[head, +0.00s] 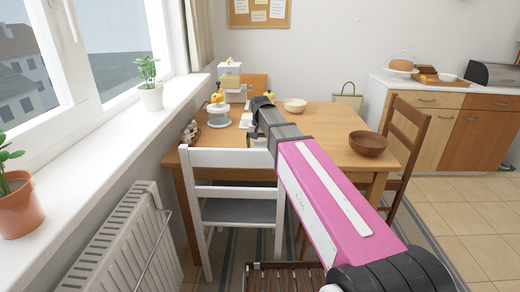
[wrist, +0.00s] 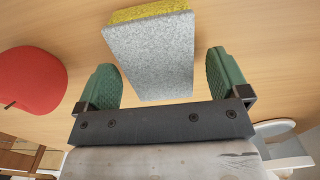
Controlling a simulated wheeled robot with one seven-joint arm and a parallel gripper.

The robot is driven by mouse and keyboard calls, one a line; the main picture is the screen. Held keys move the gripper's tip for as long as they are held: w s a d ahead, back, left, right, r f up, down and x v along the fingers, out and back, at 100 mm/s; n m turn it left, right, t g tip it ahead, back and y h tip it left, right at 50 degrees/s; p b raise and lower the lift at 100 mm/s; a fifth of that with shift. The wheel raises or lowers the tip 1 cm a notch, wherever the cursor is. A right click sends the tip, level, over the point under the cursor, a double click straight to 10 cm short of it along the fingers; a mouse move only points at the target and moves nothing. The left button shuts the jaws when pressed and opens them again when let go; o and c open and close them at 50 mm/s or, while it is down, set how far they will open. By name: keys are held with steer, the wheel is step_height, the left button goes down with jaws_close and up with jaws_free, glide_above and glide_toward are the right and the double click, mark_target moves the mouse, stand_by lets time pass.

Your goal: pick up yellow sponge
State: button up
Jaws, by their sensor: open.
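The yellow sponge (wrist: 150,50) lies on the wooden table in the wrist view, with a grey face and a yellow strip along its far edge. My gripper (wrist: 161,68) is open, its two green finger pads on either side of the sponge. The sponge's near end comes close to the dark gripper body. In the head view my gripper (head: 262,101) is over the table's left part, and the arm hides the sponge there.
A red apple (wrist: 32,80) lies left of the sponge. A white chair (head: 235,185) stands at the near edge.

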mark_target(260, 144)
steer(key=shift+f, duration=0.55)
steer(key=shift+c, duration=0.3)
steer(key=c, duration=1)
steer(key=shift+r, duration=0.2)
step_height(260, 144, up, 4)
steer(key=shift+r, duration=0.1)
steer(key=s+a+r, duration=0.6)
steer(key=s+a, duration=0.2)
steer(key=shift+s+r, duration=0.2)
steer(key=shift+s, duration=0.05)
